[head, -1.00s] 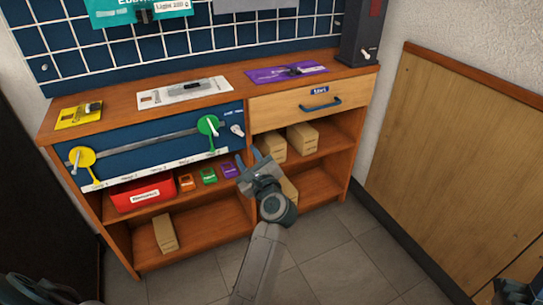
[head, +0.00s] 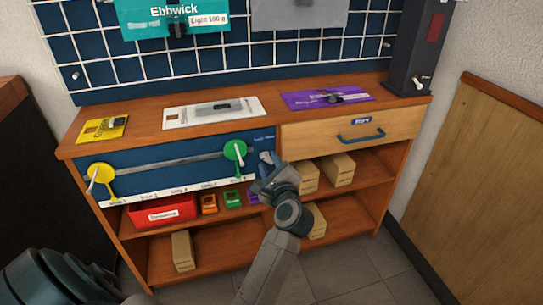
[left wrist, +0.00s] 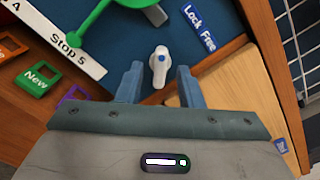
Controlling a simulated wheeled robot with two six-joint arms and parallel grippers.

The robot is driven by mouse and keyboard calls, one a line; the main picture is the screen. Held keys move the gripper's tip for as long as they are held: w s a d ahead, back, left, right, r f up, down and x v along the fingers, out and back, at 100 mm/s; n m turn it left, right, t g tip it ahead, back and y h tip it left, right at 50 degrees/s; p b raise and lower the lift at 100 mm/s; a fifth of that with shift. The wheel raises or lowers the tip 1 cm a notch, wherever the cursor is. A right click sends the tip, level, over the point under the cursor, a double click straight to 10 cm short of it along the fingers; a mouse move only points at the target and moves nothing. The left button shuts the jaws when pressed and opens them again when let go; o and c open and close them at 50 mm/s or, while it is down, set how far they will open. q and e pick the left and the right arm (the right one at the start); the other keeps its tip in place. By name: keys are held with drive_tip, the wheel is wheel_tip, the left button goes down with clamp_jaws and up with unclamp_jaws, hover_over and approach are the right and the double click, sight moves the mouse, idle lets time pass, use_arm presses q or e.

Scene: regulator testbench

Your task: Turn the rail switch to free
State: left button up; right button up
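The rail switch (left wrist: 159,66) is a small white lever with a blue dot on the blue panel, beside the "Lock Free" label (left wrist: 199,29). In the left wrist view its narrow tip points down the picture, toward my gripper's palm. My left gripper (left wrist: 158,84) is open, with one blue finger on each side of the switch and a visible gap to both. I cannot tell whether the fingertips touch the panel. In the head view my left gripper (head: 267,168) is in front of the panel's right end, and covers most of the switch. My right gripper is not in view.
The rail (head: 165,160) carries a yellow disc (head: 100,180) at left and a green disc (head: 235,151) close left of my gripper. The drawer (head: 350,133) is to the right.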

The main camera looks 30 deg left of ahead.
use_arm(q)
drive_tip(key=shift+a, duration=0.1)
clamp_jaws()
